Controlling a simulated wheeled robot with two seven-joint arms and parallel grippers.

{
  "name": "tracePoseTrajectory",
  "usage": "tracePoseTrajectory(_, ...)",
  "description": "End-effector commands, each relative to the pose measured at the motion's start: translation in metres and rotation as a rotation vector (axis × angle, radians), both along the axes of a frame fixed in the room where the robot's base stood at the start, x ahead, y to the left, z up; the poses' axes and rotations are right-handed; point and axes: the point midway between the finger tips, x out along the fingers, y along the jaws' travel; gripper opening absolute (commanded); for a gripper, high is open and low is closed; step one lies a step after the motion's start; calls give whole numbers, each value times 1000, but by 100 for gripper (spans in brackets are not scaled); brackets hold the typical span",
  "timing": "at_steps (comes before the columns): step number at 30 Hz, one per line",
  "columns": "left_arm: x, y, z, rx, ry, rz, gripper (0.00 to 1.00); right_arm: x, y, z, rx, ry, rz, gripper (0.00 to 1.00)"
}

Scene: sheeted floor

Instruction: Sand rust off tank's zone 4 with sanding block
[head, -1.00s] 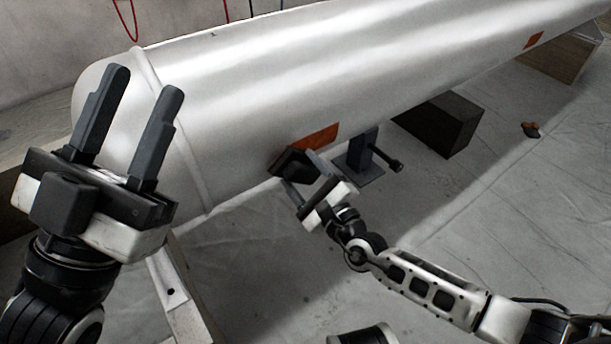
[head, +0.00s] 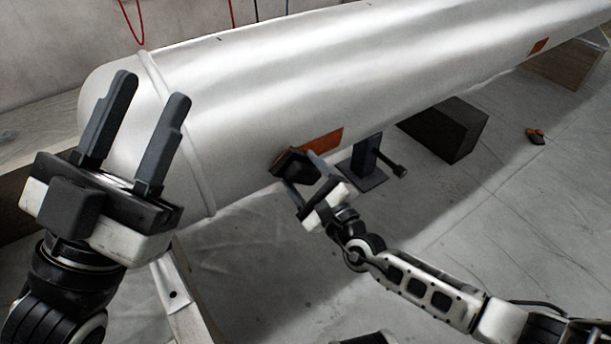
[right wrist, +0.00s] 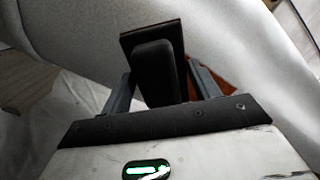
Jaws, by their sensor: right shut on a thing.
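The large silver-white tank (head: 330,70) lies across the head view. A rust patch (head: 323,141) shows low on its near side. A second rust patch (head: 539,45) is far along at the right. My right gripper (head: 302,176) is shut on the black sanding block (head: 291,163), which is at the left end of the nearer patch and hides part of it. In the right wrist view the block (right wrist: 152,62) is between the fingers against the tank, with rust (right wrist: 207,78) to its right. I cannot tell whether it presses the surface. My left gripper (head: 146,110) is open and empty.
A dark jack-like stand (head: 367,162) is under the tank, just right of my right gripper. A black box (head: 447,128) is further right. A small orange-and-dark object (head: 536,136) lies on the sheeted floor. The floor at the right is mostly clear.

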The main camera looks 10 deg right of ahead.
Motion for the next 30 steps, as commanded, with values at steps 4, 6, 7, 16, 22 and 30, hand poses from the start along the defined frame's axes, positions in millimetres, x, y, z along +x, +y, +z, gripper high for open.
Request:
tracePoseTrajectory(4,0,0,0,0,1,0,36,3,1,1,2,-2,-1,43)
tracePoseTrajectory(6,0,0,0,0,1,0,36,4,2,2,2,-2,-1,43)
tracePoseTrajectory(7,0,0,0,1,0,1,36,5,2,2,2,-2,-1,43)
tracePoseTrajectory(16,0,0,0,1,0,1,36,10,-6,2,-2,-3,-1,43)
tracePoseTrajectory(22,0,0,0,1,0,1,36,15,-23,2,-2,-2,0,43)
tracePoseTrajectory(30,0,0,0,1,0,1,36,18,-32,2,0,-2,-1,43)
